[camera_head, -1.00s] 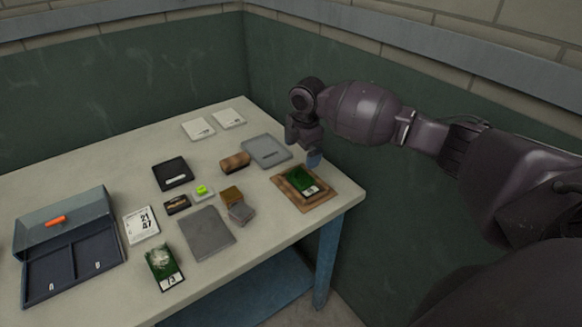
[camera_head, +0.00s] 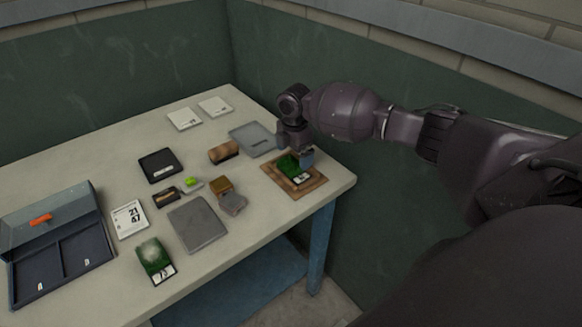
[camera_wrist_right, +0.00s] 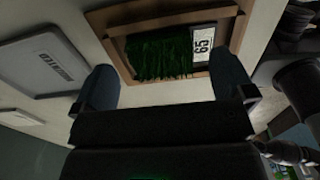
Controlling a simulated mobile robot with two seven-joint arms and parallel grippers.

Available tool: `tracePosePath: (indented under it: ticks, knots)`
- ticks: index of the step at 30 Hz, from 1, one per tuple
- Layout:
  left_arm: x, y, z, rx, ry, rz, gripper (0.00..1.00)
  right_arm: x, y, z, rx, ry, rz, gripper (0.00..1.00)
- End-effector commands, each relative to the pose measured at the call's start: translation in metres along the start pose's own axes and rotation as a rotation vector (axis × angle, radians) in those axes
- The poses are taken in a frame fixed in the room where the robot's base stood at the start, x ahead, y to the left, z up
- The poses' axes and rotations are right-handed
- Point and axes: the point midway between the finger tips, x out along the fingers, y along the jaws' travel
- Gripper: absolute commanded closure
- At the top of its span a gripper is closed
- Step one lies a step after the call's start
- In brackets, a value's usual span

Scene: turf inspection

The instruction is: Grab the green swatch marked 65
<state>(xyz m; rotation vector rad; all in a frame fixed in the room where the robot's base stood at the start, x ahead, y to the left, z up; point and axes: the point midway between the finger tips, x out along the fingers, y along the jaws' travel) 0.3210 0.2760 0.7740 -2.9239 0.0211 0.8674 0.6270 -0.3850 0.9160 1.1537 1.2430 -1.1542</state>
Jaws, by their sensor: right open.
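The green swatch (camera_head: 291,167) lies in a brown wooden tray (camera_head: 316,184) near the right corner of the table. In the right wrist view the swatch (camera_wrist_right: 160,58) shows grass-like pile and a white label reading 65. My right gripper (camera_head: 295,158) is over the tray, open, with its fingers on either side of the swatch. In the right wrist view its blue fingertips (camera_wrist_right: 165,88) are apart, with nothing between them that I can see gripped. Part of the swatch is hidden behind the gripper in the head view. My left gripper is out of view.
Another green swatch (camera_head: 154,257) marked 73 lies at the front. A grey tray (camera_head: 253,139) stands beside the wooden tray. A sectioned dark box (camera_head: 62,258), a grey plate (camera_head: 197,223) and small blocks occupy the left and middle. The table's right edge is close.

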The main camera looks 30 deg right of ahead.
Motion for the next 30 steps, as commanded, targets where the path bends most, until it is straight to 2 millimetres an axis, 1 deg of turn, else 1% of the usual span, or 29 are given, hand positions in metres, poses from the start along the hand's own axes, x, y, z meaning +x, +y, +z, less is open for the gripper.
tracePosePath:
  ticks: [1, 4, 7, 12, 14, 21, 22, 30]
  knots:
    - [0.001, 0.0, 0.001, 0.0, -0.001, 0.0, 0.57, 0.01, 0.0, -0.001, 0.001, 0.001, -0.003, 0.0]
    - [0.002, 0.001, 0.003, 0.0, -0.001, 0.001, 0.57, 0.022, 0.0, -0.001, 0.001, 0.001, -0.003, 0.0]
    - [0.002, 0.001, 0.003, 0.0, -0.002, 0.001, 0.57, 0.026, 0.0, -0.001, 0.001, 0.001, 0.0, 0.0]
    - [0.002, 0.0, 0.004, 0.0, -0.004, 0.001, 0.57, 0.025, 0.0, -0.001, 0.001, 0.001, 0.0, 0.0]
    - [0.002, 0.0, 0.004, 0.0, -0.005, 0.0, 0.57, 0.025, 0.0, -0.001, 0.001, 0.001, 0.0, 0.08]
    - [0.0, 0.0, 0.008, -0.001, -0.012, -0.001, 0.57, 0.025, 0.0, -0.001, 0.001, 0.001, 0.0, 0.44]
    - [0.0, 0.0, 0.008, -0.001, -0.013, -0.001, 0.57, 0.025, 0.0, -0.001, 0.001, 0.001, 0.0, 0.47]
    - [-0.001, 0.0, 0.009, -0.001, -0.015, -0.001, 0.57, 0.025, 0.0, -0.001, 0.001, 0.001, 0.0, 0.47]
